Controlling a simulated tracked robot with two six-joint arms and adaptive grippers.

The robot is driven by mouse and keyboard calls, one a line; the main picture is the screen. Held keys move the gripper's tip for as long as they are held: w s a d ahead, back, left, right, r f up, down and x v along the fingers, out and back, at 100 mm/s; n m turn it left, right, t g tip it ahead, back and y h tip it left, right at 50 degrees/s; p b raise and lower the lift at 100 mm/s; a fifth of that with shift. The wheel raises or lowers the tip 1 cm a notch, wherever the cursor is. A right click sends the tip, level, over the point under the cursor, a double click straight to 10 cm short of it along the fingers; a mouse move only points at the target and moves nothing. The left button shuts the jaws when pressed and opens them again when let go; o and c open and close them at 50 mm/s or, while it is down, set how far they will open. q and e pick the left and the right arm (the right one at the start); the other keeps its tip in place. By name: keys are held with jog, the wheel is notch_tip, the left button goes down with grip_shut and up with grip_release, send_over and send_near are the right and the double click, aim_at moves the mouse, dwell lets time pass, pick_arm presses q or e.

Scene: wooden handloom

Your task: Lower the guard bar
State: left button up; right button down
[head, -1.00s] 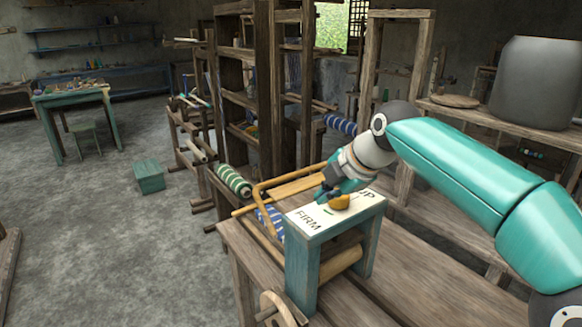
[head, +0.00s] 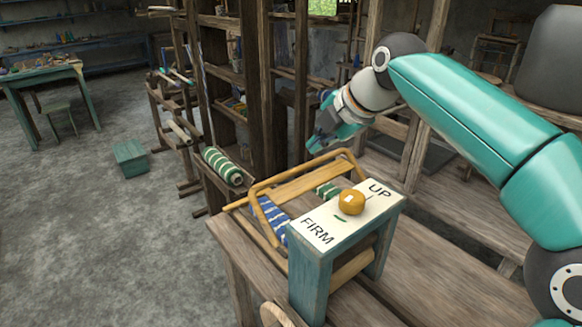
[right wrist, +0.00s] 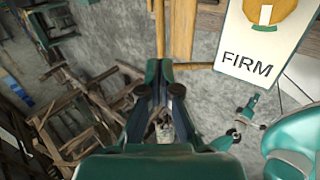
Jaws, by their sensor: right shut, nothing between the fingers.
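The guard bar (head: 300,168) is a bent yellow wooden bar that stands over the striped cloth behind the lettered panel in the head view. A yellow wooden length, which may be this bar, shows in the right wrist view (right wrist: 181,35). My right gripper (head: 317,145) is shut and empty, just above and beyond the bar's far corner in the head view. Its fingertips (right wrist: 161,66) lie close to the yellow wood in the wrist view; I cannot tell whether they touch. My left gripper is out of view.
A round yellow knob (head: 352,202) sits on the white panel (head: 335,222) marked UP and FIRM, on a teal stand (head: 308,275). A green striped roll (head: 222,166) lies left of the bar. Dark loom posts (head: 255,80) rise behind.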

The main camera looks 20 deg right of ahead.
aim_at(286, 174)
jog(key=shift+f, duration=0.1)
jog(key=p+x, duration=0.1)
jog(key=x, duration=1.2)
jog(key=shift+w+a+f, duration=0.1)
jog(key=shift+w+f, duration=0.1)
jog(key=shift+f, duration=0.1)
